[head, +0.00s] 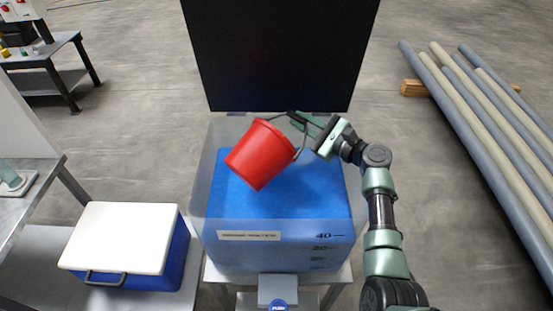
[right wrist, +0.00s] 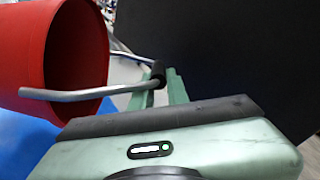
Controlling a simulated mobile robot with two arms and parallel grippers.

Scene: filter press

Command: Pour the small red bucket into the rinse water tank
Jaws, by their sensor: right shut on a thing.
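The small red bucket (head: 261,156) hangs tilted above the rinse water tank (head: 345,240). The tank is translucent, with blue water inside and level marks on its front. My right gripper (head: 302,121) is shut on the bucket's grey handle, at the upper right of the bucket. In the right wrist view the red bucket (right wrist: 60,50) lies on its side at the left, its mouth turned toward the gripper. The handle (right wrist: 85,93) runs to the dark grip between my right fingers (right wrist: 160,85). The bucket's contents are not visible. My left gripper is not in view.
A black panel (head: 280,50) stands behind the tank. A blue cooler with a white lid (head: 120,235) sits left of it. Long pipes (head: 490,110) lie on the floor at right. A metal table (head: 25,180) is at far left.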

